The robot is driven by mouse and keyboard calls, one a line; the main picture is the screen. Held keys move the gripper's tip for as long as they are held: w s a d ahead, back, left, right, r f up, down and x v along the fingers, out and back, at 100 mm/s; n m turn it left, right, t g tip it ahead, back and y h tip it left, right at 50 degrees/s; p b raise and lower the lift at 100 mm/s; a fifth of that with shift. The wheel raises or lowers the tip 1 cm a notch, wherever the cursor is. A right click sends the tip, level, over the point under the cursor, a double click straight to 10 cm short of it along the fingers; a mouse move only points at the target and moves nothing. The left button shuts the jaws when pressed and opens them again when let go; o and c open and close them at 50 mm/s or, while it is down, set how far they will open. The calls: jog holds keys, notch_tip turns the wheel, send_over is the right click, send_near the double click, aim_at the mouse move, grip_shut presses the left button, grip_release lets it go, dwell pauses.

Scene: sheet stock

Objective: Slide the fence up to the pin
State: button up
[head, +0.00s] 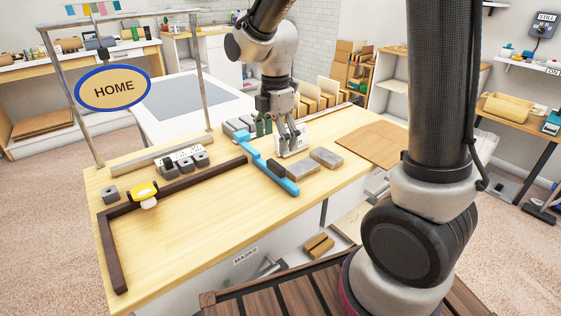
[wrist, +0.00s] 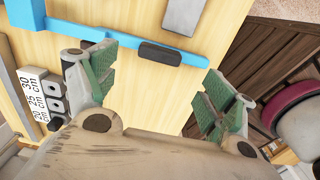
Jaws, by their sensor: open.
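The fence is a long light-blue bar (head: 285,181) with a crosspiece, lying across the wooden table. It also runs across the top of the wrist view (wrist: 130,42). A dark grip (wrist: 173,54) lies along its near side. My gripper (head: 279,133) is above the table beside the fence's far part. In the wrist view the gripper (wrist: 155,90) is open, green pads wide apart, nothing held. The dark grip lies between and beyond the fingers. Grey blocks with holes (wrist: 54,88) stand by a 20, 25, 30 cm label. I cannot make out the pin with certainty.
A dark L-shaped rail (head: 185,183) with a yellow knob (head: 145,190) lies on the table's left. Grey slabs (head: 292,163) and a brown sheet (head: 362,147) lie to the right. A HOME sign (head: 113,89) hangs on a metal frame. The front left tabletop is clear.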

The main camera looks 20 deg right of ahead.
aim_at(276, 163)
notch_tip(276, 163, down, 8)
jog(key=shift+r, duration=0.15)
dwell(0.3)
jog(key=c, duration=1.5)
jog(key=shift+o, duration=0.2)
jog(key=s+a, duration=0.2)
jog(key=a, duration=0.4)
jog(key=s+a, duration=0.2)
jog(key=a, duration=0.5)
jog(key=s+a, duration=0.2)
jog(key=a, duration=0.4)
jog(key=shift+s+a, duration=0.2)
jog(key=shift+a, duration=0.1)
jog(key=o, duration=1.5)
jog(key=shift+c, duration=0.2)
jog(key=shift+r, duration=0.1)
